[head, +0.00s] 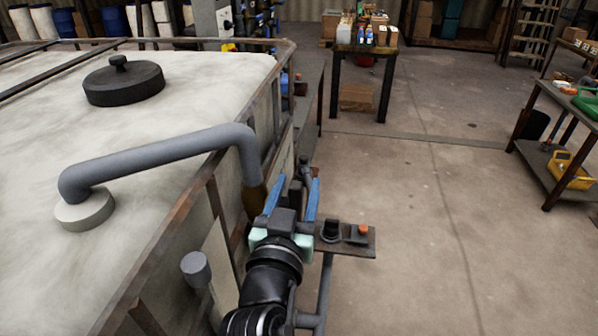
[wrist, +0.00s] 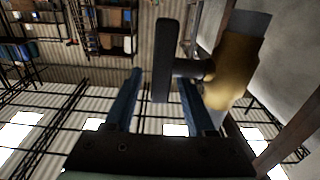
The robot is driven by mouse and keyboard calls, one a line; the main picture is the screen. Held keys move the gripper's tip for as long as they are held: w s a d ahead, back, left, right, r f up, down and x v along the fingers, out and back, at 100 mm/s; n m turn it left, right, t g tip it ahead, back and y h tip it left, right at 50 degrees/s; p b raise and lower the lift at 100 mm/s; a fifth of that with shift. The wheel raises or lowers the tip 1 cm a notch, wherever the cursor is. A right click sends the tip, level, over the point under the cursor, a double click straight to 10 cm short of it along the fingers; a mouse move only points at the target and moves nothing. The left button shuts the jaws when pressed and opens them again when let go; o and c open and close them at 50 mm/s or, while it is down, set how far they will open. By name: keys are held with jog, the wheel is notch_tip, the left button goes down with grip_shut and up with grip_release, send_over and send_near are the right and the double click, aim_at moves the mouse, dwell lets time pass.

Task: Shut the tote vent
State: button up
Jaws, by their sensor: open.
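The tote (head: 60,130) fills the left of the head view, with a bent grey vent pipe (head: 160,160) on its top. The pipe runs over the tote's edge down to a brass-coloured valve body (head: 255,203). In the wrist view the brass body (wrist: 236,68) carries a short stem and a dark bar handle (wrist: 164,62). My gripper (head: 292,192) is open beside the valve. In the wrist view its blue fingers (wrist: 161,80) lie on either side of the handle's lower part. I cannot tell whether they touch it. The far side of the valve is hidden.
A black lid (head: 123,84) sits on the tote. A small panel with a black knob and an orange button (head: 352,240) stands right of my gripper. A table with bottles (head: 365,48) is behind, a shelf cart (head: 560,150) at right. The floor between is clear.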

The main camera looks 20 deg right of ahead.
jog(key=shift+x, duration=1.25)
jog(key=shift+c, duration=0.3)
grip_shut()
